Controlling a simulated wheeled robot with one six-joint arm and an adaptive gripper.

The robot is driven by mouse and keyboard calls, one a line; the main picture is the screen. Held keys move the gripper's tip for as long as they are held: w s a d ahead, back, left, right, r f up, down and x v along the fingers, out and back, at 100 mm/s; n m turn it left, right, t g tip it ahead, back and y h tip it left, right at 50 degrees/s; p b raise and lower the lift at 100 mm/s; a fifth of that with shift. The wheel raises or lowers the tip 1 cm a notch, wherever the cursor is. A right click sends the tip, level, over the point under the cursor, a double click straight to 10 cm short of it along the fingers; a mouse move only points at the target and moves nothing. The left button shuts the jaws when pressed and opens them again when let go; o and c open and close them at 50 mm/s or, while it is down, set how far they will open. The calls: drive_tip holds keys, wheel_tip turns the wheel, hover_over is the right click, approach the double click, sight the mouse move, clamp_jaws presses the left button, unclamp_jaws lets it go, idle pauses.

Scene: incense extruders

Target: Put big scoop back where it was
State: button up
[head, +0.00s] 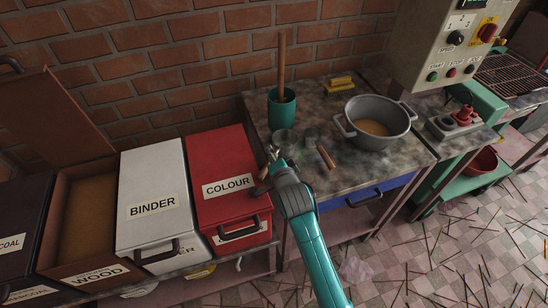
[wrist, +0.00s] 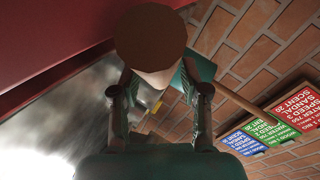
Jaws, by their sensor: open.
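A scoop with a round metal bowl (head: 285,138) lies on the worktop by the red bin and appears to be the big scoop. Its wooden handle (wrist: 150,35) shows end-on in the wrist view, a brown disc at the fingertips. My gripper (head: 272,156) is open, with one finger on each side of the handle (wrist: 160,80); I cannot tell whether they touch it. A smaller scoop (head: 326,157) with a wooden handle lies to the right. My gripper partly hides the big scoop in the head view.
A teal cup (head: 281,110) holding a wooden stick stands behind the scoops. A grey pot (head: 377,125) stands at right. The red COLOUR bin (head: 222,160) is close at left, beside the white BINDER bin (head: 152,180). The front right worktop (head: 365,172) is clear.

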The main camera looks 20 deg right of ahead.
drive_tip(key=shift+r, duration=0.15)
drive_tip(key=v, duration=1.2)
drive_tip(key=s+f+n+y, duration=0.1)
drive_tip(key=s+f+n, duration=0.3)
drive_tip(key=s, duration=0.6)
drive_tip(key=s+f+n, duration=0.4)
drive_tip(key=s, duration=0.6)
drive_tip(key=s+r+n, duration=0.3)
drive_tip(key=s, duration=0.6)
drive_tip(key=s+d+r+n+t, duration=0.1)
drive_tip(key=s+r+n, duration=0.2)
drive_tip(key=s, duration=0.7)
drive_tip(key=shift+r, duration=0.2)
drive_tip(key=shift+d, duration=0.1)
